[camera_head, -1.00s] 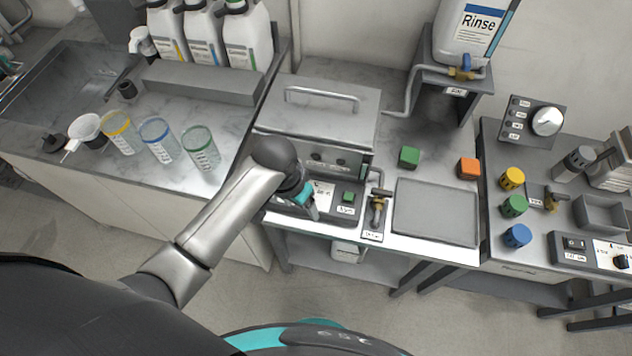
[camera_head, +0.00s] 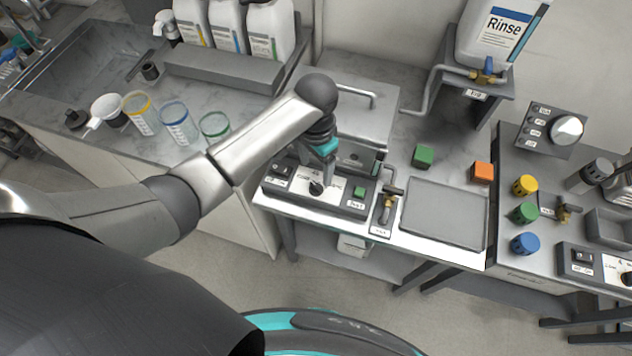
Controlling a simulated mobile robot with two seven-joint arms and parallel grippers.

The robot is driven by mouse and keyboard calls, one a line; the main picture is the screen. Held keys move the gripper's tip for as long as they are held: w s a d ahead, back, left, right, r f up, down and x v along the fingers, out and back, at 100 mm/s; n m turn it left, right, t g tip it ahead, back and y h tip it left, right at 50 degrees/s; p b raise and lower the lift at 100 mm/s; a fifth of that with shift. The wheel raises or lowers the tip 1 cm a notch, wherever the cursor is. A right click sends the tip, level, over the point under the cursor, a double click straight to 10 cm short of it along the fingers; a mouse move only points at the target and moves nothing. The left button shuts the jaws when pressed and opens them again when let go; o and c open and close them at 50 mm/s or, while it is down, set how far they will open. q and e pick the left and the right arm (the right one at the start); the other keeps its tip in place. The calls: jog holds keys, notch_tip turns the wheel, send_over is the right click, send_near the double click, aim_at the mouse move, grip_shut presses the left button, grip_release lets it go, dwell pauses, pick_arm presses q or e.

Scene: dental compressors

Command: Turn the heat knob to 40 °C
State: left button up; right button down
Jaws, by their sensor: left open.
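A black knob (camera_head: 316,189) sits on the grey control panel (camera_head: 345,205) at the front of the metal bath unit. White scale markings lie around it, too small to read, so I cannot tell its setting. My left gripper (camera_head: 324,175) points down just above and behind this knob, and is open. The arm's end hides part of the bath's front. I cannot tell whether the fingers touch the knob. Another dark knob (camera_head: 626,279) shows on a panel at the far right edge. My right gripper is not in view.
The same panel has a black switch (camera_head: 282,170) on the left and a green button (camera_head: 359,191) on the right. A brass valve (camera_head: 388,204) stands beside it. A flat grey tray (camera_head: 444,214), green block (camera_head: 423,156) and orange block (camera_head: 481,172) lie right.

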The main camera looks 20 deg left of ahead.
aim_at(316, 186)
pick_arm(q)
notch_tip(316, 186, down, 7)
jog(key=shift+f+b, duration=0.15)
jog(key=shift+b, duration=0.55)
jog(key=shift+c, duration=0.2)
grip_shut()
